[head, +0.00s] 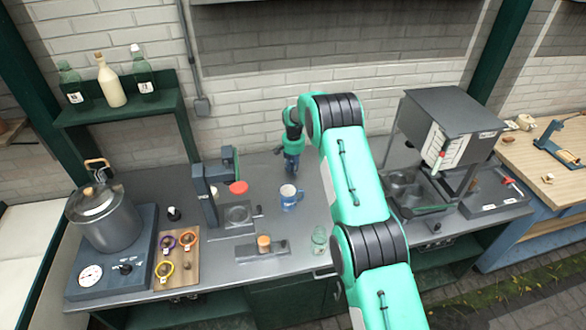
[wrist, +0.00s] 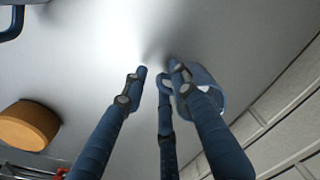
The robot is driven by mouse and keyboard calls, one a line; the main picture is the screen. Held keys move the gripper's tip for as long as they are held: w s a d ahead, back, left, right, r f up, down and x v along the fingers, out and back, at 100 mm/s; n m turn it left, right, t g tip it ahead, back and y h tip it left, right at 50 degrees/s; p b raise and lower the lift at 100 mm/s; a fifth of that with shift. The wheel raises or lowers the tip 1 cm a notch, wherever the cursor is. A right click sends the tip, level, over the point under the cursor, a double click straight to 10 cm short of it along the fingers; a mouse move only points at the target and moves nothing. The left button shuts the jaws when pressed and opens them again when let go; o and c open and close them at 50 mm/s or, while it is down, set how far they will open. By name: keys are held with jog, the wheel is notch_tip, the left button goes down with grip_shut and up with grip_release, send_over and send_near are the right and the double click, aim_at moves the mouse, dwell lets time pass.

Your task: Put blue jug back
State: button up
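A blue jug (head: 289,199) with a pale patterned band and a side handle stands upright on the grey counter. My gripper (head: 291,163) points down just behind it in the head view. In the wrist view, my gripper's (wrist: 155,72) blue fingers are apart, with nothing seen held between their tips. A blue-rimmed vessel (wrist: 213,88), which looks like the jug, is partly hidden behind the right finger. I cannot tell whether that finger touches it.
A dark press (head: 207,190) with a red disc stands left of the jug. A glass jar (head: 319,240) stands at the counter's front. A pot (head: 105,223) is at the left, below a green shelf (head: 110,111) with several bottles. A sink (head: 408,188) is at the right.

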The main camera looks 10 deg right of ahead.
jog(key=shift+r, duration=0.1)
notch_tip(320, 180, up, 12)
jog(key=shift+s, duration=0.15)
dwell(0.6)
jog(key=shift+r, duration=0.1)
dwell(0.6)
